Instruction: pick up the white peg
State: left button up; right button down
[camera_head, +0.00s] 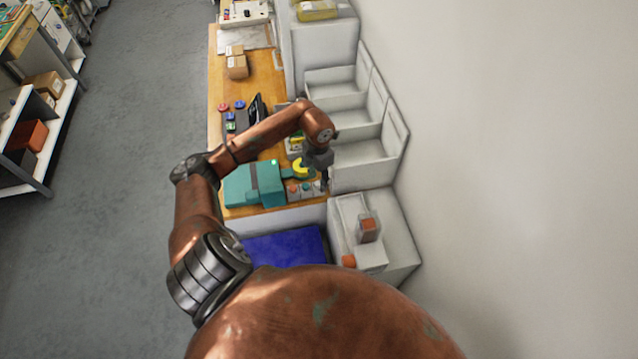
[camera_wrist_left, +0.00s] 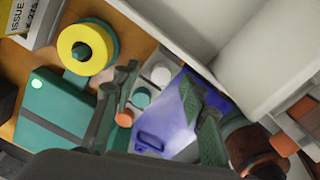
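A white peg (camera_wrist_left: 161,75) shows as a pale round top on a light grey block (camera_wrist_left: 150,68) in the left wrist view. It lies between my left gripper's fingertips as seen there; I cannot tell how far below them it is. A teal peg (camera_wrist_left: 141,97) and an orange peg (camera_wrist_left: 124,118) stand in line with it. My left gripper (camera_wrist_left: 160,82) is open, with nothing between its fingers. In the head view, the left gripper (camera_head: 324,178) points down at the right end of the peg row, near the bench edge, and hides the white peg. My right gripper is not in view.
A teal box (camera_head: 252,185) and a yellow roll (camera_head: 303,169) stand left of the pegs. White bins (camera_head: 362,155) and a white wall are close on the right. A blue tray (camera_head: 285,248) lies in front of the bench (camera_head: 246,211).

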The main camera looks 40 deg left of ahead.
pick_arm(q)
jog(key=shift+f, duration=0.55)
jog(key=shift+d, duration=0.1)
jog(key=c, duration=0.6)
jog(key=shift+c, duration=1.2)
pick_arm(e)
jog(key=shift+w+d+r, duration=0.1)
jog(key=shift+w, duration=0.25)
